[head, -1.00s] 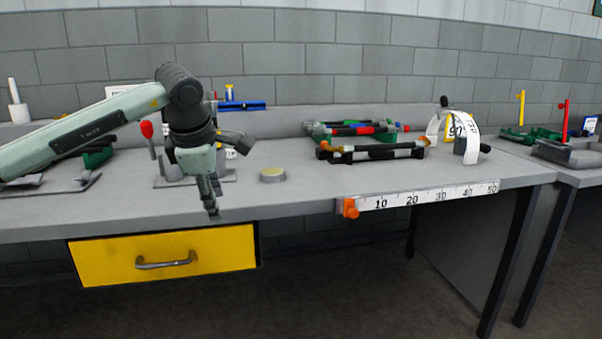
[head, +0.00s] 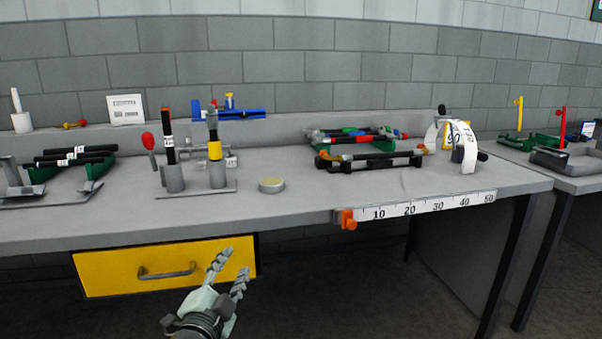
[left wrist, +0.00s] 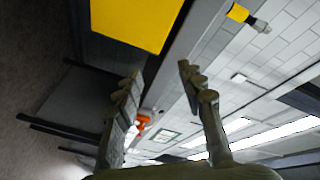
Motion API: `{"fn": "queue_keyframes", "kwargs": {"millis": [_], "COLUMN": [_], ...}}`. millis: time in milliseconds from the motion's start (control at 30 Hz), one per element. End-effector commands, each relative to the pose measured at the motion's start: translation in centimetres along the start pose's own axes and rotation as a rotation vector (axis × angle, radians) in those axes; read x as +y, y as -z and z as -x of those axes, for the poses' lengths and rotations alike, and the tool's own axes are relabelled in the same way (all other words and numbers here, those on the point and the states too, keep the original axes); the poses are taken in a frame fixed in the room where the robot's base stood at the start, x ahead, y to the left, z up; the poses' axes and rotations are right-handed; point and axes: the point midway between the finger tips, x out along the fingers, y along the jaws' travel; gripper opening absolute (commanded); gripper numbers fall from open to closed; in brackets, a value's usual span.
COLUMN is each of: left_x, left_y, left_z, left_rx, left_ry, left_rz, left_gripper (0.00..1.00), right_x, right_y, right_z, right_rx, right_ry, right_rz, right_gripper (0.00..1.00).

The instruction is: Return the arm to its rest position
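My left gripper (head: 229,268) is low in front of the bench, below the tabletop's front edge and before the yellow drawer (head: 110,273). Its two fingers point up and away and are apart, with nothing between them. The left wrist view also shows the spread, empty fingers of the left gripper (left wrist: 160,95), with the yellow drawer (left wrist: 135,18) at the top. The left forearm is out of the head view. My right gripper is in neither view.
A ruler (head: 420,206) with an orange clip runs along the front edge. Open floor lies in front.

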Motion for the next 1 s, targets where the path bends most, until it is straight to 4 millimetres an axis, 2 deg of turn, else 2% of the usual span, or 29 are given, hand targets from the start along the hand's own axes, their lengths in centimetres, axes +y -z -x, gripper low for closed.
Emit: {"fn": "queue_keyframes", "kwargs": {"millis": [33,100,167,200,267,400,500,600,700,800,1000], "left_x": [2.0,4.4,6.6,8.1,10.4,15.2,17.9,19.7,20.7,21.1,21.2], "left_y": [-3.4,-7.6,-10.8,-12.8,-15.6,-20.5,-22.5,-23.6,-24.1,-24.2,-24.2], "left_z": [1.5,3.9,6.3,8.1,11.2,19.2,24.9,29.5,32.5,33.9,34.0], "left_rx": [-0.108,-0.251,-0.371,-0.449,-0.567,-0.832,-0.997,-1.123,-1.203,-1.241,-1.245], "left_ry": [-0.047,-0.104,-0.154,-0.187,-0.236,-0.347,-0.418,-0.472,-0.506,-0.522,-0.524], "left_rz": [0.076,0.173,0.250,0.299,0.368,0.512,0.596,0.654,0.691,0.708,0.710], "left_gripper": [0.40,0.40,0.40,0.40,0.40,0.40,0.40,0.40,0.40,0.40,0.40], "right_x": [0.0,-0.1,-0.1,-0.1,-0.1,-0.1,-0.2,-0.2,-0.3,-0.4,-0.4], "right_y": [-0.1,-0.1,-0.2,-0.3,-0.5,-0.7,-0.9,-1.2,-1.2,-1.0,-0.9], "right_z": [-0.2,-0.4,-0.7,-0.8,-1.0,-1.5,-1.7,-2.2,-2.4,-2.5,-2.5], "right_rx": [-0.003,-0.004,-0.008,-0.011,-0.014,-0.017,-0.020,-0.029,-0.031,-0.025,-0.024], "right_ry": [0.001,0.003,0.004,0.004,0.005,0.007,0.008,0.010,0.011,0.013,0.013], "right_rz": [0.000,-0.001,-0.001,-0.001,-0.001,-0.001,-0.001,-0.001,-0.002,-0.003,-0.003], "right_gripper": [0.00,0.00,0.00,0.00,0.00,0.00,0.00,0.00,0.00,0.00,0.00]}}
